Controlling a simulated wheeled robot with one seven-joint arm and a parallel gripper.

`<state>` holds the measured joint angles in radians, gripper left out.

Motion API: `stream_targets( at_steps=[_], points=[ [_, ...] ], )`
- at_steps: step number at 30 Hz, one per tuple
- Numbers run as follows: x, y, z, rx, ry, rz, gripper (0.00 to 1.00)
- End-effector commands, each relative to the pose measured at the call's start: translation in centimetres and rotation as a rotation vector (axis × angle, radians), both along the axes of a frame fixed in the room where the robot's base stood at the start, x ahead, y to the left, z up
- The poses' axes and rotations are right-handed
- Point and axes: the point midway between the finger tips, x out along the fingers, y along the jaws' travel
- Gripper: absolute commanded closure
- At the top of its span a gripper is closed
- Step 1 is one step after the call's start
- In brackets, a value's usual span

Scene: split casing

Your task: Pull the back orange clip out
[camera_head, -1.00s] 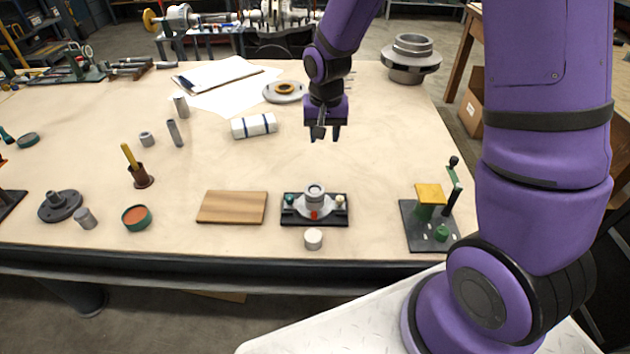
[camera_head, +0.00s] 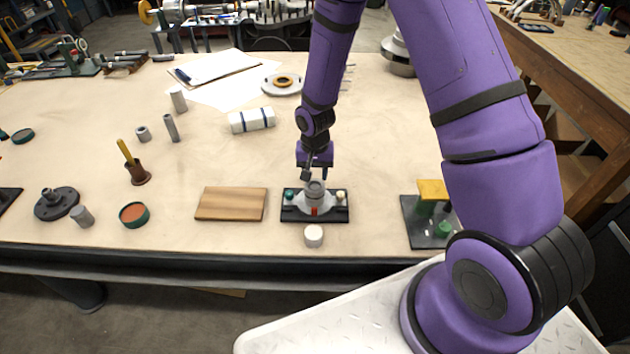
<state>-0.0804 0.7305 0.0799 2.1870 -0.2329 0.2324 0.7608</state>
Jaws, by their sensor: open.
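The split casing (camera_head: 315,200) is a light grey round body on a black base plate (camera_head: 298,214). A red-orange clip (camera_head: 314,211) shows on its front side. The back clip is hidden behind the casing and my gripper. My gripper (camera_head: 315,176) is open, pointing down at the back of the casing's top. Its fingers are close to the casing's grey top; I cannot tell whether they touch it.
A teal knob (camera_head: 289,195) and a cream knob (camera_head: 341,196) stand on the base plate beside the casing. A white cylinder (camera_head: 313,236) stands in front. A wooden board (camera_head: 232,204) lies to the left. A fixture with a yellow block (camera_head: 433,190) is to the right.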

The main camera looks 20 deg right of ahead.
Motion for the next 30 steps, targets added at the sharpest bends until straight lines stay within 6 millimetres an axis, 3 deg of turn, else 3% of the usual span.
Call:
stream_targets(
  at_steps=[3, 9, 20, 26, 30],
  points=[
    [0.0, 0.0, -1.7, -0.001, 0.001, 0.001, 0.57],
    [0.0, 0.0, -3.3, 0.000, 0.000, 0.000, 0.57],
    [0.0, 0.0, -3.7, 0.000, -0.001, 0.000, 0.57],
    [0.0, 0.0, -3.7, 0.000, 0.000, 0.001, 1.00],
    [-0.1, 0.0, -3.7, 0.000, 0.003, 0.002, 1.00]
  ],
)
